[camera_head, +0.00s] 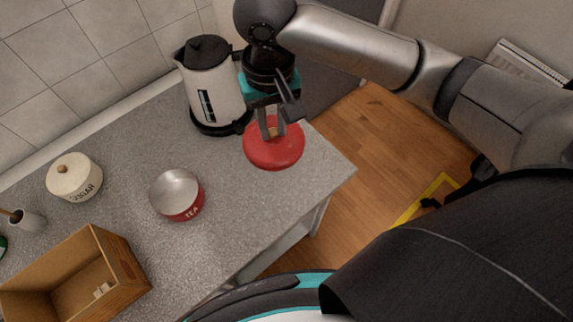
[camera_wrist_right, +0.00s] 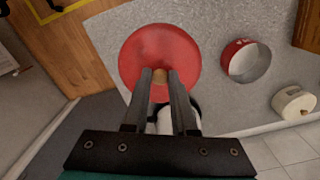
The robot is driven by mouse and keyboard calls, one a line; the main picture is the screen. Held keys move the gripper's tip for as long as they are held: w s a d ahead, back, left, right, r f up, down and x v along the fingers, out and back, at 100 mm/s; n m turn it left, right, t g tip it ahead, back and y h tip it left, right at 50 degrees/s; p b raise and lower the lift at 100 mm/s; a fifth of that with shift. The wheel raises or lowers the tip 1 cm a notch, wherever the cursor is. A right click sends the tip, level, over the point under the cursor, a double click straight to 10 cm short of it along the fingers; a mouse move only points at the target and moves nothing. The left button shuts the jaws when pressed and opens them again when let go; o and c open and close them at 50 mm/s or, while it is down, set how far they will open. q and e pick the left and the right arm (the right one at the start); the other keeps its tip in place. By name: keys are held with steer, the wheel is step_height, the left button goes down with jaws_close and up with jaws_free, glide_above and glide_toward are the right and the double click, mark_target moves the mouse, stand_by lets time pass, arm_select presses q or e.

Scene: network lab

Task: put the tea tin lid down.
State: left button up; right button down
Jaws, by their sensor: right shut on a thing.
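The tea tin lid (camera_head: 273,152) is a round red disc with a small wooden knob. It is over the counter's right end, close to the edge; I cannot tell whether it touches the top. My right gripper (camera_head: 273,134) points down and is shut on the knob. In the right wrist view the lid (camera_wrist_right: 150,48) shows beyond the fingers (camera_wrist_right: 160,78). The open tea tin (camera_head: 179,201), red with a pale metal inside, stands on the counter to the left of the lid. It also shows in the right wrist view (camera_wrist_right: 236,49). My left gripper is not in view.
A white and black kettle (camera_head: 210,95) stands close behind the lid. The grey counter (camera_head: 240,215) is clear in front of the lid.

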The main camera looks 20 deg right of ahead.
mark_target(273, 141)
step_height(273, 141, down, 14)
steer(key=shift+a+r+b, duration=0.1)
steer(key=shift+b, duration=0.85)
steer(key=shift+f+b, duration=0.35)
steer(key=shift+f, duration=2.05)
steer(key=c, duration=0.7)
jaws_free()
steer(key=shift+f, duration=0.15)
step_height(273, 141, up, 12)
steer(key=shift+r+p, duration=0.2)
steer(key=shift+p, duration=0.65)
